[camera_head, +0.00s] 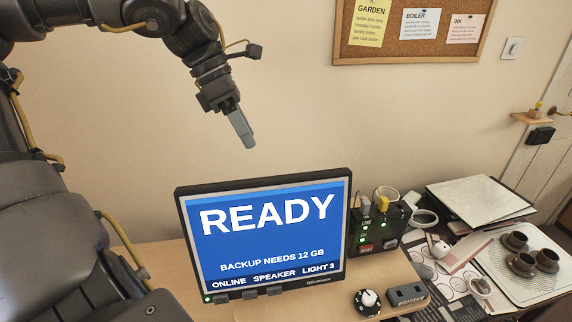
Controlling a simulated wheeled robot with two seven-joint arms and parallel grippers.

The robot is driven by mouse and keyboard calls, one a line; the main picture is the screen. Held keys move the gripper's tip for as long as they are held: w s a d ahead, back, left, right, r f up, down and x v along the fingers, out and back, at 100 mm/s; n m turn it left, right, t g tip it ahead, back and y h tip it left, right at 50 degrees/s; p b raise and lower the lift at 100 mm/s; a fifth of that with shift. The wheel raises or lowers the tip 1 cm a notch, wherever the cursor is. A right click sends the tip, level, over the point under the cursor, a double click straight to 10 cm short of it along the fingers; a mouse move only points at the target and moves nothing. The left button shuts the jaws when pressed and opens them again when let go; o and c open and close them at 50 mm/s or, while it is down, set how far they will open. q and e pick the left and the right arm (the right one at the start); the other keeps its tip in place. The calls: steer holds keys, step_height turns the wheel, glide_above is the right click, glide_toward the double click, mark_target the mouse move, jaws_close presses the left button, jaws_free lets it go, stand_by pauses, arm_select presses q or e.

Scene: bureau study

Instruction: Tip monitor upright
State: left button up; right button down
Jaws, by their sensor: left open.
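The monitor (266,238) stands upright on the wooden desk. Its blue screen faces me and reads READY, with a line about a backup below. My left gripper (244,136) hangs above the monitor, apart from it, with its fingers pointing down. It is open and holds nothing that I can see. My right gripper is not in view. The monitor's foot is hidden from this side.
A black box with green lights and plugs (364,241) stands right of the monitor. A knob (368,299) and a small dark block (407,296) sit in front. Papers, a tray (545,289) with brown cups and a folder stack (480,199) fill the right.

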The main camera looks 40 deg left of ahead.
mark_target(267, 179)
arm_select(q)
steer(key=s, duration=0.1)
steer(key=s+d+f, duration=0.1)
steer(key=shift+s+f+p, duration=0.25)
steer(key=shift+s+p, duration=0.05)
steer(key=w+f, duration=0.1)
steer(key=w+d+f, duration=0.1)
steer(key=w+f, duration=0.1)
steer(key=shift+w+d+f+p, duration=0.1)
steer(key=shift+d+f+p, duration=0.1)
steer(key=shift+f+p, duration=0.1)
steer(key=x, duration=0.3)
steer(key=shift+s+f+p, duration=0.25)
steer(key=shift+p, duration=0.1)
steer(key=shift+s+d+f, duration=0.1)
steer(key=shift+d+f, duration=0.05)
steer(key=shift+f, duration=0.1)
steer(key=shift+w+d+f, duration=0.15)
steer(key=shift+w+f, duration=0.25)
steer(key=shift+s+r, duration=0.1)
steer(key=shift+s, duration=0.15)
steer(key=c, duration=0.4)
jaws_close()
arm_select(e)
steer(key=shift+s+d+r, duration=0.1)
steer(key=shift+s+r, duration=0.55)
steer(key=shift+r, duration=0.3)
